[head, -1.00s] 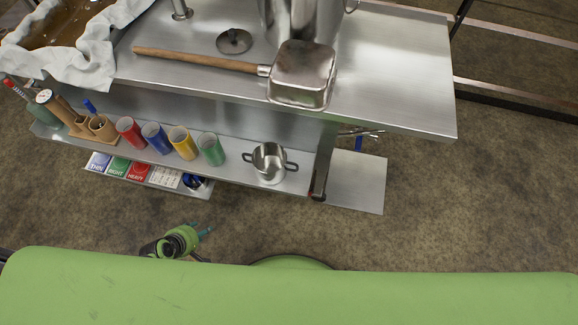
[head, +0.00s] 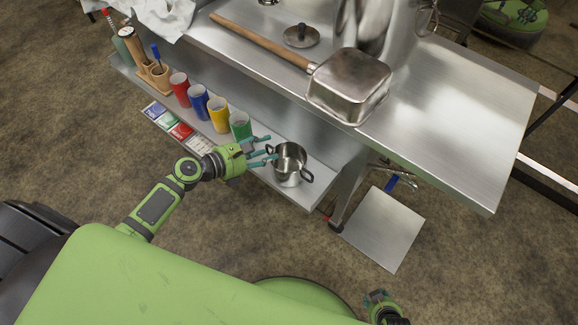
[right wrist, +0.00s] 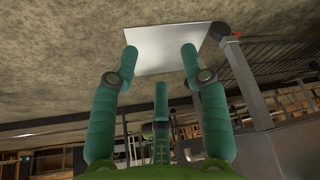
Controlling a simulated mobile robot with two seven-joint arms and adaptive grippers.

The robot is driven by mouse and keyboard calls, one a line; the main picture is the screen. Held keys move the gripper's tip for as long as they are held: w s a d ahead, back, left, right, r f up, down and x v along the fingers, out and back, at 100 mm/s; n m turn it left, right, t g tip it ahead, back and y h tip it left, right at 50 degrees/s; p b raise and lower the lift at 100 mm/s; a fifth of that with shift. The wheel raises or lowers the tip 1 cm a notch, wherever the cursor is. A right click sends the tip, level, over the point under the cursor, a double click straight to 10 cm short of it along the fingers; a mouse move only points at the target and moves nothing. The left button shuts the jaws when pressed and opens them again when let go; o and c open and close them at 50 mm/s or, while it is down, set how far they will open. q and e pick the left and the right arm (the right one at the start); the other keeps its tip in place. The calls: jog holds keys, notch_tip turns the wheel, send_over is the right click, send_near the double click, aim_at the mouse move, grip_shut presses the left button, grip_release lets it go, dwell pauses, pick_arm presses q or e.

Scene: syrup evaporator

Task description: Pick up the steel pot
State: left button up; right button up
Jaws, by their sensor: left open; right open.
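The steel pot (head: 289,166) is a small shiny pot with two dark side handles. It stands upright on the right part of the lower shelf in the head view. My left gripper (head: 266,151) is open, its teal fingers pointing right at the pot's left side, close to the left handle. I cannot tell whether a finger touches it. My right gripper (head: 376,296) is at the bottom edge of the head view, far from the pot. In the right wrist view its teal fingers (right wrist: 160,70) are spread and empty; the pot does not show there.
Red, blue, yellow and green cups (head: 240,125) line the shelf left of the pot. A square steel ladle (head: 348,87) with a wooden handle lies on the steel table (head: 440,120) above. A flat metal plate (head: 384,229) lies low at the right.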

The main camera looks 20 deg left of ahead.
aim_at(279, 147)
pick_arm(q)
jog(key=shift+b+x, duration=0.6)
jog(key=shift+x, duration=2.15)
jog(key=shift+s+d+f, duration=0.1)
grip_shut()
